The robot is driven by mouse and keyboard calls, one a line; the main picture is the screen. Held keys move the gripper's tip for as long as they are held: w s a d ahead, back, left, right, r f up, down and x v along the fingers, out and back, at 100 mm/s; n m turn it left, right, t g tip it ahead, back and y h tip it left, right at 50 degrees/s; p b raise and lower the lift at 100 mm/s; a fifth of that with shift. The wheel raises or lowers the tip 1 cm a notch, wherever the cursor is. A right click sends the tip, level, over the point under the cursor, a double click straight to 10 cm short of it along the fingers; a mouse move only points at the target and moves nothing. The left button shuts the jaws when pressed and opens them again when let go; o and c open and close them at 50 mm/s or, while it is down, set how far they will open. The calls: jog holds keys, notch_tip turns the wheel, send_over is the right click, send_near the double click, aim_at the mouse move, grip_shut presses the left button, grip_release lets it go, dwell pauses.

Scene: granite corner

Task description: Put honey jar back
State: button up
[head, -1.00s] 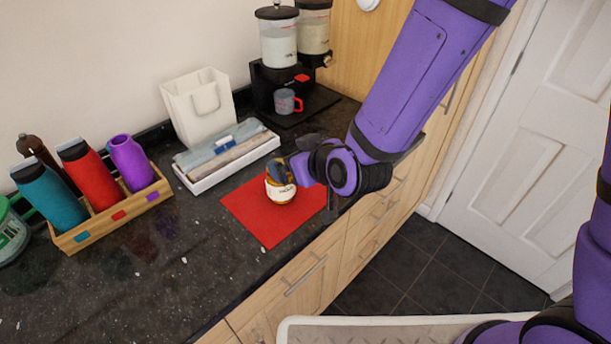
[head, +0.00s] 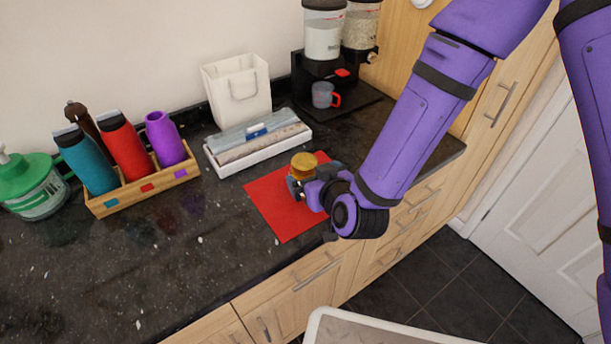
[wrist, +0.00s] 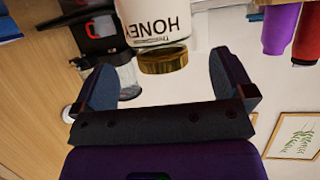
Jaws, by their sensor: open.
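The honey jar (head: 303,162), with a gold lid, stands on the red mat (head: 275,214) on the dark counter. My gripper (head: 303,187) is at the jar's near side in the head view and hides most of its body. In the wrist view the jar appears upside down, its white HONEY label (wrist: 155,20) at the top edge and its gold lid below. The open fingers (wrist: 164,80) are on either side of the lid in the picture, with gaps on both sides. The jar's base is hidden.
A white tray (head: 225,171) of wrapped items lies behind the mat. A bottle rack (head: 145,187) stands left, a white bag (head: 238,90) behind. A dispenser with a grey cup (head: 322,95) is at the back right. The front left counter is clear.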

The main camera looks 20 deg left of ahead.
aim_at(305, 168)
jog(key=shift+x, duration=2.65)
jog(key=c, duration=1.4)
jog(key=shift+o, duration=0.2)
jog(key=shift+r, duration=0.1)
